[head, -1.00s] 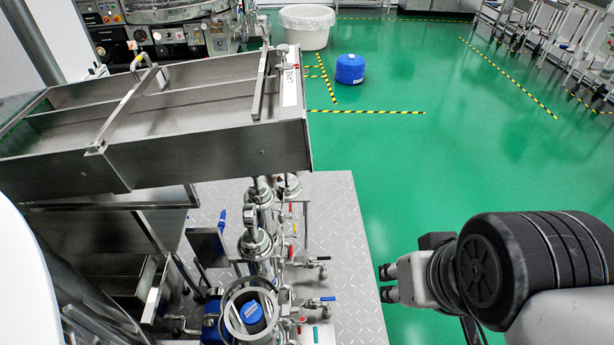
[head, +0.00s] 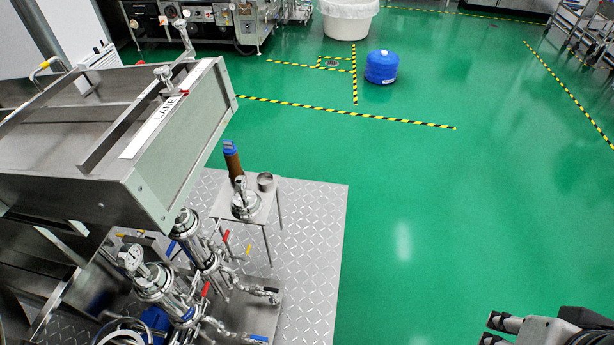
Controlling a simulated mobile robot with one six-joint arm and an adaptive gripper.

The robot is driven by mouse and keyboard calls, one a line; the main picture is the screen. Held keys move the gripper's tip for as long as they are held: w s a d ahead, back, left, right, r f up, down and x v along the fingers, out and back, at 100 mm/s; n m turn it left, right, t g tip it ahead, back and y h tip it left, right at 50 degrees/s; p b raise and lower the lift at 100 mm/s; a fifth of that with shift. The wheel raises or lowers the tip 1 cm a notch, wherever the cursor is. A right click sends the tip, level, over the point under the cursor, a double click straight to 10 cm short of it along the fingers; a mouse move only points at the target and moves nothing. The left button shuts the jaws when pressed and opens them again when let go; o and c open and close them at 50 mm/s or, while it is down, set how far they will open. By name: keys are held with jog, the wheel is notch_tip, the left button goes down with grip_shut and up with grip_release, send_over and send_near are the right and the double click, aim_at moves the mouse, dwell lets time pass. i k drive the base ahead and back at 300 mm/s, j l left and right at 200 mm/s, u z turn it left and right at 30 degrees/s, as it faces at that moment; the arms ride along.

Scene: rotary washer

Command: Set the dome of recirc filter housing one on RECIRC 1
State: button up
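A small steel stand (head: 268,216) stands on the diamond plate beside the filter skid. On it sits a shiny steel dome-like part (head: 245,204) with an upright fitting on top. Steel filter housings stand on the skid: a front one (head: 158,282) next to a round gauge (head: 131,257), and one behind it (head: 190,230). I cannot read a RECIRC 1 label, nor tell which housing is number one. My gripper (head: 497,330) is at the bottom right over the green floor, partly cut off. Its fingers look apart and empty, far from the stand and skid.
A brown cartridge with a blue top (head: 233,163) and a small steel cup (head: 265,182) share the stand. The steel trough labelled LANE (head: 150,190) overhangs the skid. A blue drum (head: 381,67) and white bin (head: 348,18) stand farther off. The floor (head: 420,200) right of the plate is clear.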

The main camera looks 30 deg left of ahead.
aim_at(246, 205)
jog(key=i+u, duration=0.8)
jog(key=i+l+u, duration=0.5)
jog(key=u, duration=0.25)
jog(key=i+l+u, duration=0.15)
jog(key=u, duration=0.3)
jog(key=i+l+u, duration=0.25)
jog(key=u, duration=0.15)
jog(key=i+l+u, duration=0.25)
jog(key=u, duration=0.2)
jog(key=i+l+u, duration=0.15)
jog(key=l+u, duration=0.7)
jog(key=i+l, duration=0.15)
jog(key=i, duration=0.45)
jog(key=j+u, duration=0.05)
